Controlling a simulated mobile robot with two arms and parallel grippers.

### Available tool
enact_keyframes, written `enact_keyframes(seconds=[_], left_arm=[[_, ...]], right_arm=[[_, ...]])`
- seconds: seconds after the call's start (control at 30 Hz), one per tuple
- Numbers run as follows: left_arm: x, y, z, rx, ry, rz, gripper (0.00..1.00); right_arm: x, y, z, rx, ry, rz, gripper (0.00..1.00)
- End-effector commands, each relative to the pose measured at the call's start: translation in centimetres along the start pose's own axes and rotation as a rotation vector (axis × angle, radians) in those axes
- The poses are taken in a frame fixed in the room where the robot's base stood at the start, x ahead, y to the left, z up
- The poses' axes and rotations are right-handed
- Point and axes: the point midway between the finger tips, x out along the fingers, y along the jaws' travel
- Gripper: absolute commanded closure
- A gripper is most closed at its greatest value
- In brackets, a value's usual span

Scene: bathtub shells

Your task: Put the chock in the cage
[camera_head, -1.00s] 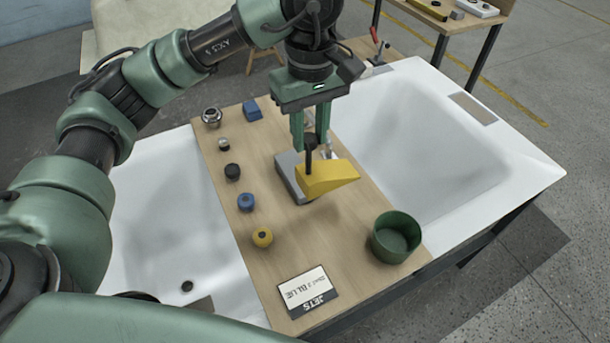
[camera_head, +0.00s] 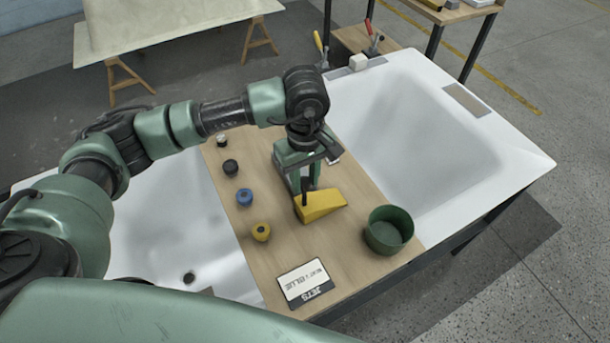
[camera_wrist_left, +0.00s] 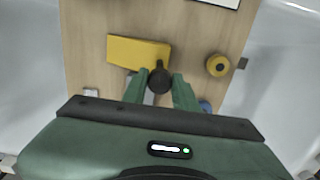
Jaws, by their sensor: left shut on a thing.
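The yellow wedge-shaped chock (camera_head: 322,204) is at my left gripper (camera_head: 304,187), over the wooden board (camera_head: 258,276) across the tub. Its black upright handle is between the fingers, and my left gripper is shut on it. In the left wrist view the chock (camera_wrist_left: 138,52) extends beyond the fingertips (camera_wrist_left: 159,86), with the round black top of the handle between them. I cannot tell if the chock touches the board. No cage can be made out for certain; an open round green container (camera_head: 389,232) stands at the board's right front. My right gripper is not in view.
Along the board's left side are a yellow round piece (camera_head: 261,232), a blue one (camera_head: 244,198) and black ones. A "JETS" card (camera_head: 305,284) lies at the front. White tub basins flank the board.

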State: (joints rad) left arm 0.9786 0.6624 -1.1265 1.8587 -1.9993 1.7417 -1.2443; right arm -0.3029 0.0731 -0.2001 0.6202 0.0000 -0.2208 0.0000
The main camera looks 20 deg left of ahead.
Motion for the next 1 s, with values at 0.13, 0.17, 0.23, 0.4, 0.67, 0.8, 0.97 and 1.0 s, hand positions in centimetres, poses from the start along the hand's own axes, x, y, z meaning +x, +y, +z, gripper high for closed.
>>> enact_keyframes(seconds=[0.13, 0.17, 0.23, 0.4, 0.67, 0.8, 0.97, 1.0], left_arm=[[0.0, 0.1, 0.0, 0.001, 0.000, 0.001, 1.00], [0.1, 0.1, 0.0, 0.001, 0.000, 0.001, 1.00], [0.3, 0.1, 0.0, 0.001, 0.000, 0.001, 1.00], [0.2, 0.0, 0.0, 0.001, -0.001, 0.000, 0.50], [0.0, 0.0, 0.0, 0.000, -0.001, 0.000, 0.50], [-0.9, 0.1, 0.0, 0.001, 0.001, 0.004, 0.50], [-4.1, 0.2, -0.1, 0.001, 0.003, 0.007, 0.50], [-5.0, 0.2, -0.1, 0.002, 0.003, 0.006, 0.50]], right_arm=[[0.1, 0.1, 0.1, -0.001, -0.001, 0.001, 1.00], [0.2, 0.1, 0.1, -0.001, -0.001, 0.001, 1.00], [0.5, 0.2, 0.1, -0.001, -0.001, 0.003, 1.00], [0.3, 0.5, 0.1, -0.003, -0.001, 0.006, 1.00], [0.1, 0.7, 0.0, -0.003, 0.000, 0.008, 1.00], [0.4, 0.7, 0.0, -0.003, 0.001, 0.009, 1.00], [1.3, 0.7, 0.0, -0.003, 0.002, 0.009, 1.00], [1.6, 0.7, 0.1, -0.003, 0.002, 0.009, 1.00]])
